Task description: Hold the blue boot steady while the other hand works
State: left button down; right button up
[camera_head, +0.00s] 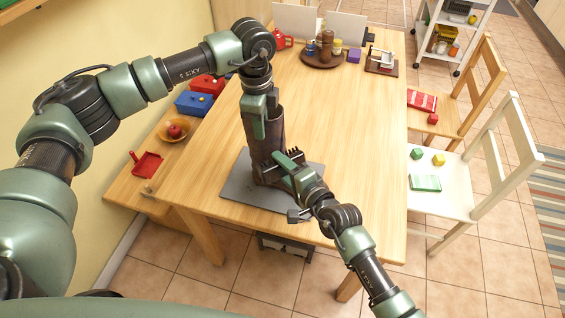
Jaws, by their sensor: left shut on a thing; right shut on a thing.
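One boot (271,140) is in view. It looks dark brown, not blue, and stands upright on a grey mat (240,190) at the near end of the wooden table. My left gripper (258,128) comes down from above and is shut on the boot's upper shaft. My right gripper (287,168) is low at the boot's right side, shut on a small brush (294,154) with dark bristles. The brush is close to the boot's lower part; I cannot tell if they touch. The boot's foot is partly hidden by my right gripper.
The table (350,130) is clear in the middle and right. A round tray (322,58) with jars and a mill stands at the far end. A bench at left holds a bowl (173,128), a red dustpan (147,166) and boxes. Chairs (455,180) stand at right.

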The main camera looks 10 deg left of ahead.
jog(key=shift+f, duration=3)
jog(key=shift+c, duration=0.5)
jog(key=shift+s+r, duration=0.1)
jog(key=shift+r, duration=1.45)
jog(key=shift+w+a+r, duration=0.1)
jog(key=shift+r, duration=1.45)
jog(key=shift+w+r, duration=0.1)
jog(key=shift+r, duration=1.45)
jog(key=shift+s+d+f, duration=0.1)
jog(key=shift+f, duration=0.6)
jog(key=shift+s+d+f, duration=0.1)
jog(key=shift+f, duration=3.8)
jog(key=shift+w+a+r, duration=0.1)
jog(key=shift+r, duration=2.25)
jog(key=shift+w+a+r, duration=0.1)
jog(key=shift+r, duration=2.25)
jog(key=shift+s+d+f, duration=0.1)
jog(key=shift+f, duration=1.15)
jog(key=shift+s+d+f, duration=0.1)
jog(key=shift+f, duration=3.35)
jog(key=shift+w+a+r, duration=0.1)
jog(key=shift+r, duration=2.25)
jog(key=shift+w+a+r, duration=0.1)
jog(key=shift+r, duration=2.2)
